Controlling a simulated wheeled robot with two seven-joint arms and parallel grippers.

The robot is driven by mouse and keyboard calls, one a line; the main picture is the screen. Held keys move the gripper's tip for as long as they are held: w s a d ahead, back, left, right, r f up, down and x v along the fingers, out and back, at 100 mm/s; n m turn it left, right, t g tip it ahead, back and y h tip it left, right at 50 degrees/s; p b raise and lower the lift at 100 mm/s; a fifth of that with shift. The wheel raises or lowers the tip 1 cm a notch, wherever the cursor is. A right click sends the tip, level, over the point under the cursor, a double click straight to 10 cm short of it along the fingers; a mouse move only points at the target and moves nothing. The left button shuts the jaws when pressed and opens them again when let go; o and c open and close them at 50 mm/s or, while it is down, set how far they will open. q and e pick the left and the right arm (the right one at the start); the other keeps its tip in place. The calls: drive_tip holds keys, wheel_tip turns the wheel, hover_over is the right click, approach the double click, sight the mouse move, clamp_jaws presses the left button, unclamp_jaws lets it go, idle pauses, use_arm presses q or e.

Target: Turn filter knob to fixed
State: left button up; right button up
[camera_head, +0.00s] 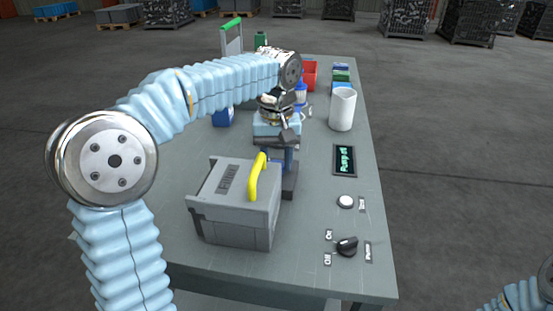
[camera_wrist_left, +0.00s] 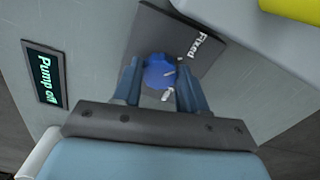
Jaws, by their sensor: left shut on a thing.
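The filter knob (camera_wrist_left: 157,73) is blue and sits on a dark grey plate (camera_wrist_left: 196,40) marked "Fixed" in the left wrist view. My left gripper (camera_wrist_left: 159,88) has one finger on each side of the knob and is shut on it. Short white marks show on and beside the knob; which label it points at I cannot tell. In the head view, my left gripper (camera_head: 283,158) reaches down behind the grey box, and the plate (camera_head: 290,182) shows partly beside it. The knob is hidden there. My right gripper is out of the picture.
A grey box (camera_head: 238,213) with a yellow handle (camera_head: 257,177) stands close in front of the plate. A "Pump off" display (camera_head: 344,160), a white button (camera_head: 345,201) and a black pump knob (camera_head: 347,246) lie to the right. A white beaker (camera_head: 342,110) stands farther back.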

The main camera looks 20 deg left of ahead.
use_arm(q)
drive_tip(key=o, duration=1.1)
drive_tip(key=shift+c, duration=0.2)
drive_tip(key=shift+r, duration=0.15)
wheel_tip(320, 180, up, 14)
drive_tip(key=shift+f, duration=0.2)
